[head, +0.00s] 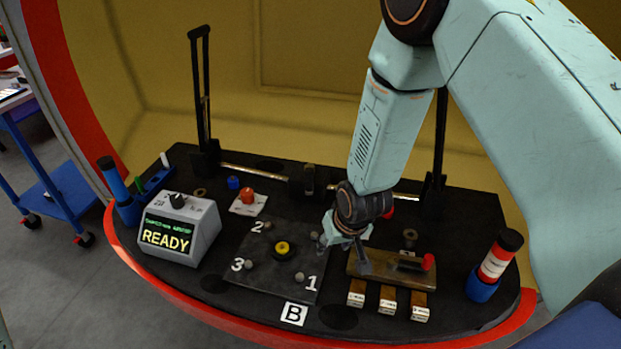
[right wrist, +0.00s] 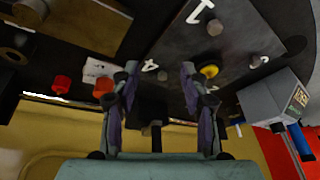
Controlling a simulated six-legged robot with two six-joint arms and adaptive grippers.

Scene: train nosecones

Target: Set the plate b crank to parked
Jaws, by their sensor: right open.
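The dark plate (head: 262,279) marked with the B label (head: 293,313) lies flat on the black deck. It carries a yellow round hub (head: 284,249) and several small grey pegs beside painted numbers. I cannot tell a crank arm apart on it. The plate (right wrist: 177,42) and the yellow hub (right wrist: 209,71) also show in the right wrist view. My right gripper (head: 342,238) is open and empty, above the right edge of the plate in the head view. Its two fingers (right wrist: 158,78) stand apart in the right wrist view. My left gripper is not in view.
A brown block (head: 372,266) with a red-knobbed lever (head: 428,262) lies right of the plate, close to my gripper. A READY display box (head: 180,225) stands left. A red-white cylinder (head: 496,257) stands right. An orange button (head: 248,195) is behind the plate.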

